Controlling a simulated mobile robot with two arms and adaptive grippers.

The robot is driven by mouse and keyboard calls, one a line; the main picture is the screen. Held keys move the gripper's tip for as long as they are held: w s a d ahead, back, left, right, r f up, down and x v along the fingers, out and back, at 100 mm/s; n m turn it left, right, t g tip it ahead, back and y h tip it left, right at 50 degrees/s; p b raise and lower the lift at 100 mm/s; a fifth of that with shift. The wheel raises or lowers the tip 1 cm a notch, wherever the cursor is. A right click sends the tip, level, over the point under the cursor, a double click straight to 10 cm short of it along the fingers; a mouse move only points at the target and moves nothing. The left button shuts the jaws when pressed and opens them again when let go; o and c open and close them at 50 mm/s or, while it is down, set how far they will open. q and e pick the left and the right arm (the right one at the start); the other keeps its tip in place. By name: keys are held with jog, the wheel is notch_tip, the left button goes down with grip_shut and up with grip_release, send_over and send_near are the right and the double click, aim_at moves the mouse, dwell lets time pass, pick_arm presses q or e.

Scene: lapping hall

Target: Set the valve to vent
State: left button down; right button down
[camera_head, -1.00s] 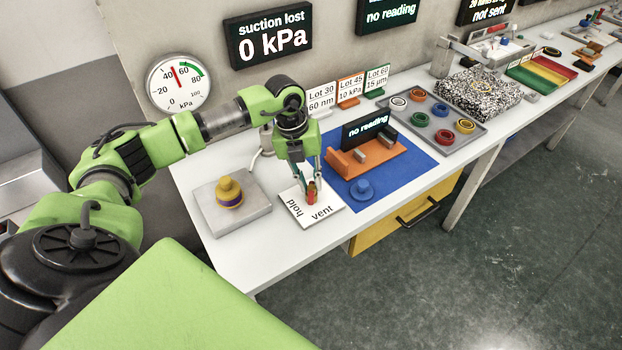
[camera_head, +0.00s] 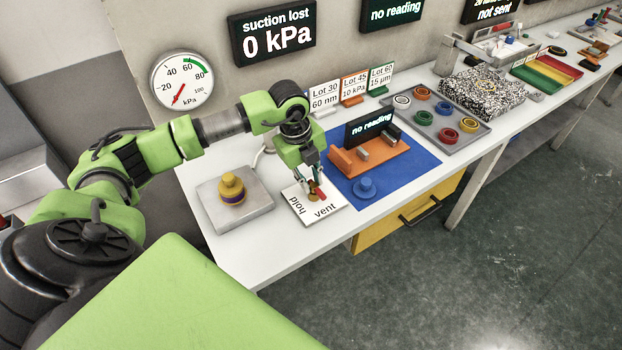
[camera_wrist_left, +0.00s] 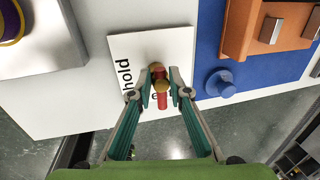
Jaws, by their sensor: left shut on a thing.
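The valve is a white plate (camera_head: 298,203) on the table with the words "hold" and "vent" and a small brass and red lever (camera_head: 320,193). The red lever end points toward the word "vent". My left gripper (camera_head: 312,185) comes down over the plate and is shut on the lever. In the left wrist view the gripper's fingers (camera_wrist_left: 161,92) are on either side of the lever (camera_wrist_left: 162,100), partly hiding the word "vent". The valve plate (camera_wrist_left: 180,45) also shows there. My right gripper is not in view.
A round gauge (camera_head: 182,80) on the wall has its red needle near 0. A sign (camera_head: 272,34) reads "suction lost 0 kPa". A brass knob-topped weight (camera_head: 232,188) stands on a grey plate to the left. A blue mat (camera_head: 408,178) with an orange fixture (camera_head: 372,158) lies to the right.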

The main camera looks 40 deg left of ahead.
pick_arm(q)
jog(key=shift+w, duration=0.1)
dwell(0.3)
jog(key=c, duration=1.9)
grip_release()
jog(key=r, duration=0.4)
jog(key=s+r, duration=0.1)
jog(key=r, duration=0.3)
jog(key=s+a+r, duration=0.1)
jog(key=r, duration=0.3)
jog(key=shift+s, duration=0.15)
jog(key=shift+f, duration=0.15)
